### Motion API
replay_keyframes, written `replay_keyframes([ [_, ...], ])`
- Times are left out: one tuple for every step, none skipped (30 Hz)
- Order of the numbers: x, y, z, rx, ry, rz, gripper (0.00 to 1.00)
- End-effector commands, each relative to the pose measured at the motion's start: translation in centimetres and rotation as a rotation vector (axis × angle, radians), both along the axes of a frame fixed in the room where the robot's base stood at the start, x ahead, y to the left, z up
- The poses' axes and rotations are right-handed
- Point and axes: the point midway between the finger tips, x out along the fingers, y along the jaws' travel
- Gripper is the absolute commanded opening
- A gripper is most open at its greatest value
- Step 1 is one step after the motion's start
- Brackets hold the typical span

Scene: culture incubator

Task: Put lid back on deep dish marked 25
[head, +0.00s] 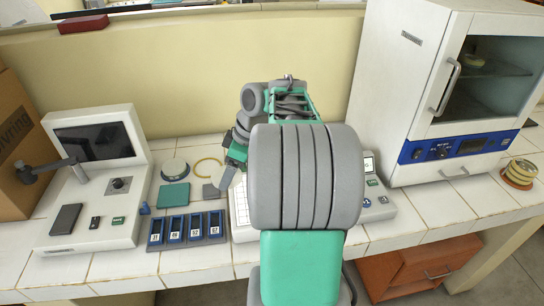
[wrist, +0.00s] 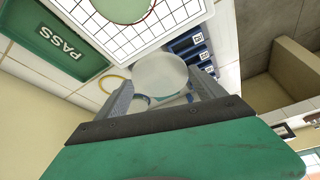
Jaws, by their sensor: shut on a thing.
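My gripper (wrist: 162,88) is shut on a pale, translucent round lid (wrist: 160,70), held between its two fingers in the wrist view. In the head view my gripper (head: 231,172) is left of my large grey arm link, above the bench, with the pale lid partly showing. A round, green-filled dish (wrist: 125,8) is on the white gridded plate (wrist: 160,22), cut by the top edge of the wrist view. I cannot read 25 on it. The plate (head: 241,212) is mostly hidden behind my arm in the head view.
A blue-slotted rack (head: 188,229) with labels stands at the front. A white device with a screen (head: 95,142) is left, the incubator (head: 400,85) right, stacked dishes (head: 519,172) far right.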

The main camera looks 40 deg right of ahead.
Motion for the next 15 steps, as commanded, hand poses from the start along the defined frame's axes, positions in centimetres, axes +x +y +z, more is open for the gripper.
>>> replay_keyframes([
  [-1.5,-2.9,0.6,0.004,0.003,0.054,0.33],
  [-2.4,-4.1,0.6,0.003,0.002,0.096,0.33],
  [-3.4,-5.5,0.7,0.003,0.002,0.143,0.33],
  [-4.2,-6.3,0.7,0.002,0.001,0.174,0.33],
  [-4.8,-7.1,0.7,0.000,0.000,0.200,0.33],
  [-5.5,-7.7,0.7,0.001,0.001,0.230,0.33],
  [-5.9,-8.1,0.7,0.000,-0.001,0.248,0.33],
  [-6.2,-8.4,0.7,-0.001,-0.001,0.259,0.33],
  [-6.5,-8.7,0.6,-0.001,-0.001,0.271,0.33],
  [-6.6,-8.7,0.5,-0.001,0.001,0.278,0.33],
  [-6.7,-8.7,0.4,-0.001,0.000,0.281,0.33],
  [-6.7,-8.7,0.2,-0.002,0.000,0.283,0.33],
  [-6.7,-8.7,0.0,-0.001,0.000,0.282,0.33],
  [-6.6,-8.7,-0.2,-0.001,0.000,0.282,0.33],
  [-6.6,-8.7,-0.6,-0.001,0.000,0.281,0.33],
])
